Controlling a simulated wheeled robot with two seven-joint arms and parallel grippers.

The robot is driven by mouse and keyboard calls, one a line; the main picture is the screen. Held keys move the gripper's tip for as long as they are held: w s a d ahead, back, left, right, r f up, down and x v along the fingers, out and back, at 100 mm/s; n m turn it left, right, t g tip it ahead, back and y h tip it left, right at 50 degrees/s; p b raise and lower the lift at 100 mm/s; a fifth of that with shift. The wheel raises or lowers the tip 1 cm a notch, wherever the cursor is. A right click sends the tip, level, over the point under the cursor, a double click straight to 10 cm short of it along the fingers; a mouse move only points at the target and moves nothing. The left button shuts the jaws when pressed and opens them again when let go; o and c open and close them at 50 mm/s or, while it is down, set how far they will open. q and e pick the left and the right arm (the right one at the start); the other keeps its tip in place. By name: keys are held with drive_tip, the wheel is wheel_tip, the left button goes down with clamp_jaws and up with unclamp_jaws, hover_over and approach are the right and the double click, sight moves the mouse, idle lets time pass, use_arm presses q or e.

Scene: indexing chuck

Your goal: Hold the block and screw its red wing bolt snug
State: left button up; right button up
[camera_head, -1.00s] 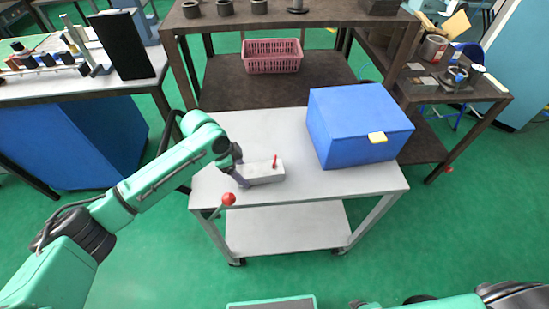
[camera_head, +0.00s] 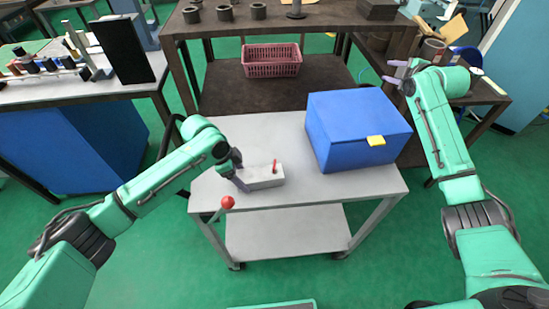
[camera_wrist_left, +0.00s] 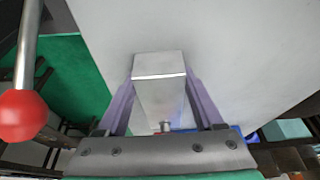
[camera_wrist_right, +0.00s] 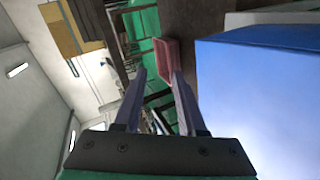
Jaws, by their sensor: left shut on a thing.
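The grey metal block (camera_head: 264,177) lies on the white cart top (camera_head: 260,130), left of the blue box. Its red wing bolt (camera_head: 275,166) stands upright near the block's right end. My left gripper (camera_head: 240,178) is shut on the block's left end; the left wrist view shows the block (camera_wrist_left: 160,98) between its two fingers (camera_wrist_left: 160,100). The bolt's red wing does not show clearly there. My right gripper (camera_head: 395,75) is raised beyond the blue box's right side, far from the block. In the right wrist view its fingers (camera_wrist_right: 158,85) are apart with nothing between them.
A blue box (camera_head: 355,130) with a yellow latch (camera_head: 376,141) takes up the cart's right side. A red ball-ended lever (camera_head: 227,202) sticks out at the cart's front left corner. A pink basket (camera_head: 271,60) sits on the lower shelf behind. The cart top's front strip is bare.

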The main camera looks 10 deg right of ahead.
drive_tip(key=a+n+g+y, duration=0.1)
drive_tip(key=a+n, duration=0.1)
drive_tip(key=a, duration=0.4)
drive_tip(key=a+f+n+g+y, duration=0.1)
drive_tip(key=a+n+g, duration=0.1)
drive_tip(key=a, duration=0.5)
drive_tip(key=a+n+g+y, duration=0.1)
drive_tip(key=a+n+y, duration=0.1)
drive_tip(key=a, duration=0.4)
drive_tip(key=shift+s+a+f+g, duration=0.15)
drive_tip(key=shift+a+f+g, duration=0.15)
drive_tip(key=shift+f, duration=0.1)
drive_tip(key=s+a+n+g, duration=0.3)
drive_tip(key=s+a+n, duration=0.1)
drive_tip(key=a, duration=0.5)
drive_tip(key=n+g+h, duration=0.4)
drive_tip(key=n+g, duration=0.2)
drive_tip(key=n, duration=0.2)
hover_over(275, 167)
drive_tip(key=w, duration=0.2)
wheel_tip(275, 167, down, 2)
drive_tip(key=f, duration=0.1)
wheel_tip(275, 167, down, 10)
drive_tip(key=shift+s+a+f, duration=0.1)
drive_tip(key=shift+f, duration=0.15)
clamp_jaws()
